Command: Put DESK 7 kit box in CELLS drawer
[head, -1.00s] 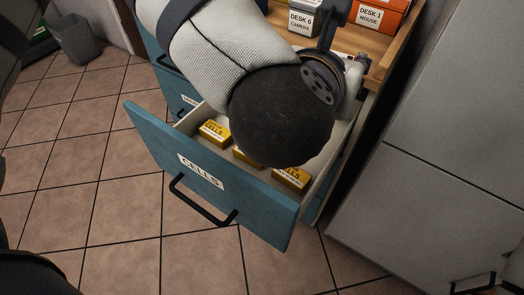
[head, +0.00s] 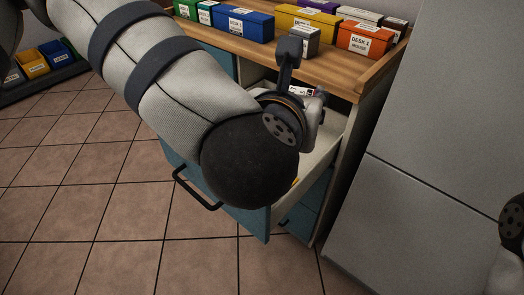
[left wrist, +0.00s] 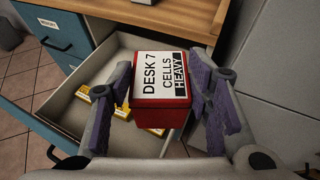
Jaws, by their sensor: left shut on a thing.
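The DESK 7 kit box (left wrist: 162,78) is red with a white label reading DESK 7, CELLS, HEAVY. My left gripper (left wrist: 166,92) is shut on it, with purple finger pads on both sides, and holds it above the open drawer. In the head view my left wrist and forearm hide most of the box and the gripper. The pulled-out CELLS drawer (left wrist: 72,112) has a teal front, a black handle (head: 195,188) and a pale inside. Its label is hidden now.
Several yellow boxes (left wrist: 122,112) lie on the drawer floor. The wooden bench top (head: 262,52) above carries blue (head: 244,25), yellow, grey and orange (head: 366,41) boxes. A grey cabinet (head: 430,150) stands close on the right. Coloured bins (head: 35,63) stand far left.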

